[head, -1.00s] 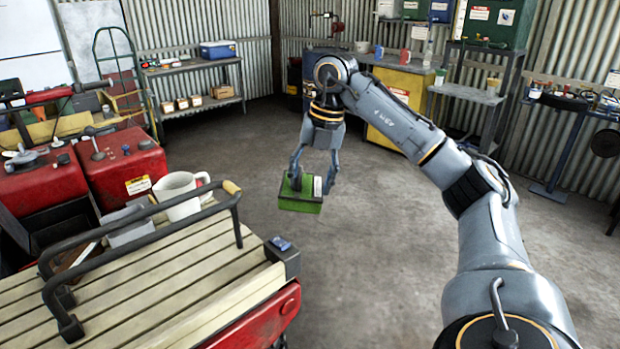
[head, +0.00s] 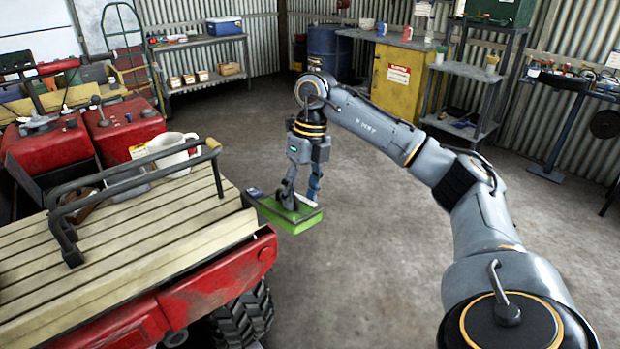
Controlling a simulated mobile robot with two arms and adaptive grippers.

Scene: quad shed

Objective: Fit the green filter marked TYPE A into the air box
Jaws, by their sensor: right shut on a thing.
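The green filter (head: 285,216) hangs at the rear corner of the red quad's slatted rack, above the concrete floor. Its face is tilted, with a dark edge along its top; the TYPE A marking cannot be read here. My right gripper (head: 300,196) points down and is shut on the filter, its fingers partly covering the top. I cannot make out the air box. My left gripper is not in view.
The slatted rack (head: 130,235) with a black rail fills the left, with a white jug (head: 172,152) on it. The quad's wheel (head: 240,318) is below. Shelves and a yellow cabinet (head: 397,80) stand at the back. The floor (head: 370,265) between is open.

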